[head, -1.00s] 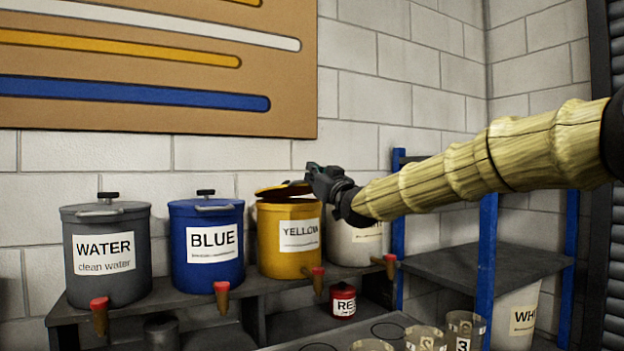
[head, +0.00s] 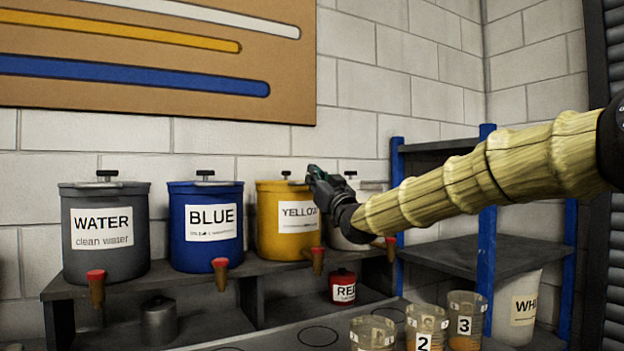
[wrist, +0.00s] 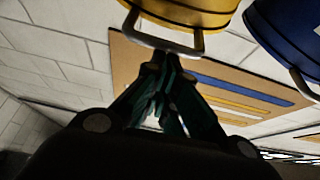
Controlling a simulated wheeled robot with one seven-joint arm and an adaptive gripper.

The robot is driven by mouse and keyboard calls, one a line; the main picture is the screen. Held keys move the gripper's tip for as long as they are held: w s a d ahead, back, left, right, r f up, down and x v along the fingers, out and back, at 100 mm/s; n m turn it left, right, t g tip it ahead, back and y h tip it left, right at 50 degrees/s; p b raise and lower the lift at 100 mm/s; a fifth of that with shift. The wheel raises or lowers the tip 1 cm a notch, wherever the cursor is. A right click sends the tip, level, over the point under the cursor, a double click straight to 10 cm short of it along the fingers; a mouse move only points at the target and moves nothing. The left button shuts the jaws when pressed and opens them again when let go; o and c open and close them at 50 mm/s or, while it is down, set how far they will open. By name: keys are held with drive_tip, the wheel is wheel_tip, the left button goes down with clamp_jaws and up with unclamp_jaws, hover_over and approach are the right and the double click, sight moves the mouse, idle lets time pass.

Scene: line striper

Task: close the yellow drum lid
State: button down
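The yellow drum (head: 275,235) stands on the shelf between the blue drum and a whitish drum. Its lid (head: 283,183) looks level on the rim, with a dark knob on top; whether it sits fully flush is too small to tell. My gripper (head: 313,172) is at the drum's upper right edge. In the wrist view, my gripper's fingers (wrist: 166,62) are together with nothing visible between them. Their tips are close to a grey bar handle (wrist: 188,50) on the yellow drum (wrist: 195,10); contact is unclear.
The blue drum (head: 205,250) and the grey water drum (head: 105,250) stand to the left, lids on. The whitish drum (head: 345,238) is partly behind my arm. A small red can (head: 342,278) and several numbered cups (head: 466,305) are lower down.

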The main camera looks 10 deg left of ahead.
drive_tip(key=shift+f, duration=0.4)
wheel_tip(320, 180, up, 5)
drive_tip(key=p, duration=0.2)
drive_tip(key=v, duration=1)
drive_tip(key=shift+s+f+b, duration=0.2)
drive_tip(key=shift+f+b, duration=0.25)
drive_tip(key=shift+f, duration=0.1)
